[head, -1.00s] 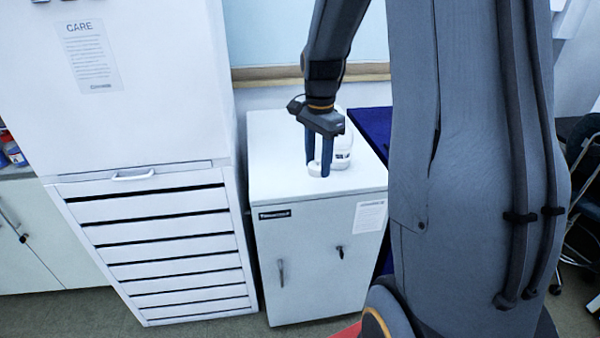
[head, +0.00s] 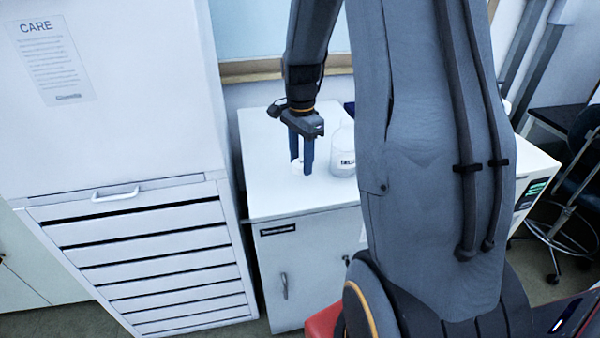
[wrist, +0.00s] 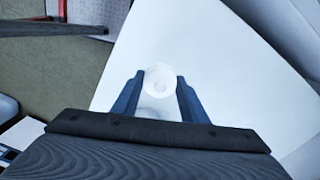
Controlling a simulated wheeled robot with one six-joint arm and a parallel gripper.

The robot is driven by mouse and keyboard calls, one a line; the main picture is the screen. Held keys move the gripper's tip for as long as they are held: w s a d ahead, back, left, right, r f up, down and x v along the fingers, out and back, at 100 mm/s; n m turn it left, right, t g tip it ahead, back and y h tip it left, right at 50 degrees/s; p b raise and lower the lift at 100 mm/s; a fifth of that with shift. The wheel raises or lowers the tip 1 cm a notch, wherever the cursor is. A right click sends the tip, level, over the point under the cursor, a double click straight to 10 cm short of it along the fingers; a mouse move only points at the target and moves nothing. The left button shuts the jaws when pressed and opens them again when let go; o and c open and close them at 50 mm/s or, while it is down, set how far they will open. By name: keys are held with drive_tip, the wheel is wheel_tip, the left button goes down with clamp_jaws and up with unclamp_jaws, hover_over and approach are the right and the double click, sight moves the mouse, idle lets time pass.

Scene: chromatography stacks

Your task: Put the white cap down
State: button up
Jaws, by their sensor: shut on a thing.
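My gripper (head: 302,164) points down over the top of the white cabinet (head: 255,200). Its two dark blue fingers are shut on the white cap (wrist: 159,78), which sits between the fingertips in the wrist view. In the head view the cap (head: 297,167) shows as a small white piece at the fingertips, low over the cabinet top. I cannot tell whether it touches the surface.
A clear bottle (head: 343,160) with a dark label stands on the cabinet top just right of my gripper. A tall white drawer unit (head: 150,240) stands to the left. The cabinet top is bare left of and in front of the gripper.

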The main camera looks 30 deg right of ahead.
sight(301, 184)
drive_tip(key=shift+f+p, duration=0.6)
drive_tip(key=shift+f, duration=2)
drive_tip(key=shift+f, duration=0.1)
drive_tip(key=o, duration=1)
